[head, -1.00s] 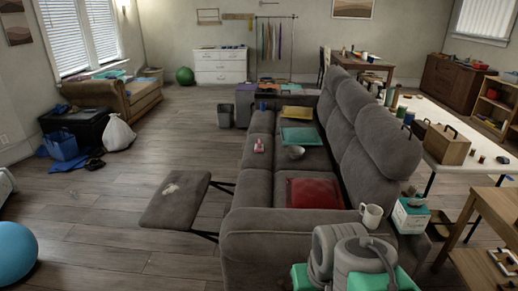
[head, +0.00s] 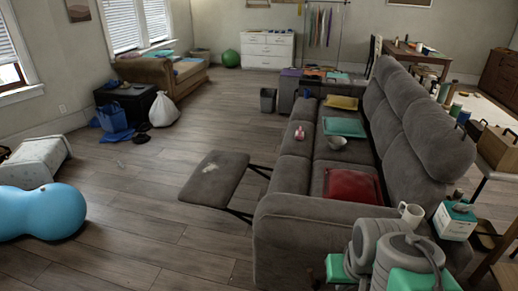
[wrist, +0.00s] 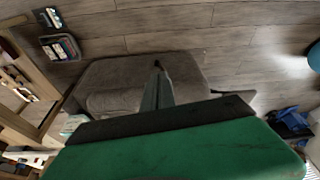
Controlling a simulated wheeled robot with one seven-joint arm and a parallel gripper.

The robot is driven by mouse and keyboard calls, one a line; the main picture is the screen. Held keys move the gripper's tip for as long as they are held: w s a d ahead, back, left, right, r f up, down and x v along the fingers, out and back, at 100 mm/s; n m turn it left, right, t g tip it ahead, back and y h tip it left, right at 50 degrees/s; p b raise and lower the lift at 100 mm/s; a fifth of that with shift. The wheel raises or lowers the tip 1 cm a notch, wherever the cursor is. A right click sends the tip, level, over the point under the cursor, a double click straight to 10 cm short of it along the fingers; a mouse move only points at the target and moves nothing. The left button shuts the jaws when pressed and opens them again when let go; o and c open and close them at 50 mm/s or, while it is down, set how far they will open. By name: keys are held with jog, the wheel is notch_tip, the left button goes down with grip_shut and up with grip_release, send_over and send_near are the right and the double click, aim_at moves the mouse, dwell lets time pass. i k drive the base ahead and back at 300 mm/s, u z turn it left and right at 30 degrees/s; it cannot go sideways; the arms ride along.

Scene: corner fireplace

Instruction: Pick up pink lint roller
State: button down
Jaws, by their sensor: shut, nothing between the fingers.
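In the head view my folded arm fills the lower right, and the fingertips cannot be made out there.
The raised footrest (head: 214,177) juts left. Open floor lies left, near a blue ball (head: 50,212).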

aim_at(300, 133)
jog(key=u, duration=2.85)
jog(key=i, duration=4.45)
jog(key=z, duration=3.4)
jog(key=i, duration=2)
jog(key=u, duration=0.05)
